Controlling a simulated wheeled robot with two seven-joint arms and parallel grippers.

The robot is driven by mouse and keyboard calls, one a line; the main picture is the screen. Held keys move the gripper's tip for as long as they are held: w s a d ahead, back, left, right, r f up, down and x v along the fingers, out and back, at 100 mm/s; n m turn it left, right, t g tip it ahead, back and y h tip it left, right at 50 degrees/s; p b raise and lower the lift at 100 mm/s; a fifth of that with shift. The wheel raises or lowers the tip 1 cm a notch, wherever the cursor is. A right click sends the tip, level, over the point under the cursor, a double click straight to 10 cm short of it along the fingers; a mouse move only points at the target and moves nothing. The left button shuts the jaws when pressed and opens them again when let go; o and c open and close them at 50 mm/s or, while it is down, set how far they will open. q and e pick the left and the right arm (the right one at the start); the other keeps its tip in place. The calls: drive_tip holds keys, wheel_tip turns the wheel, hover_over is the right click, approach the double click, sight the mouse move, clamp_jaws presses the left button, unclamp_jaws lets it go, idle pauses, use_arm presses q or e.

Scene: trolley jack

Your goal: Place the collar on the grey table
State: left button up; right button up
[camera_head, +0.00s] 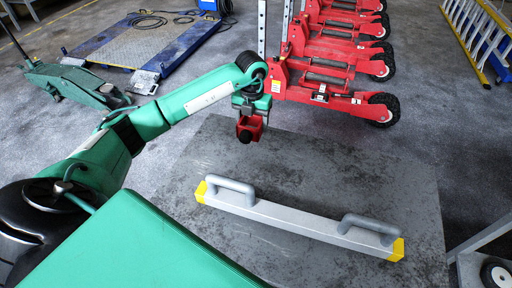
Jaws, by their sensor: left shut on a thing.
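My left gripper (249,112) reaches in from the left and points down. It is shut on a small red piece with a dark round part, which I take to be the collar (256,124). The gripper hides the collar's upper part. The collar appears over the far left part of the grey table (390,178), and I see no clear contact between them. The table has a worn, dark-blotched top. My right gripper is not in view.
A grey bar (290,220) with yellow ends and two handles lies across the near part of the table. Red trolley jacks (325,92) stand behind it. A green jack (70,80) and a blue platform (150,42) are at the far left. The table's right side is clear.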

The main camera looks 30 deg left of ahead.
use_arm(q)
drive_tip(key=p, duration=0.1)
hover_over(253, 155)
wheel_tip(253, 155, down, 7)
drive_tip(key=shift+f, duration=0.9)
wheel_tip(253, 155, down, 3)
drive_tip(key=shift+f+p, duration=0.15)
drive_tip(key=shift+p, duration=0.35)
drive_tip(key=shift+f, duration=0.1)
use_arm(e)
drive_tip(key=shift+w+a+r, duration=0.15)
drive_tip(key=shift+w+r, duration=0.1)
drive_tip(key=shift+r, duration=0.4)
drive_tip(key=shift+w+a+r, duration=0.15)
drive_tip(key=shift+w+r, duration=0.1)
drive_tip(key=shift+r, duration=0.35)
use_arm(q)
drive_tip(key=shift+f, duration=0.1)
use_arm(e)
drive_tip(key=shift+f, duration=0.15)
use_arm(q)
drive_tip(key=o, duration=1.4)
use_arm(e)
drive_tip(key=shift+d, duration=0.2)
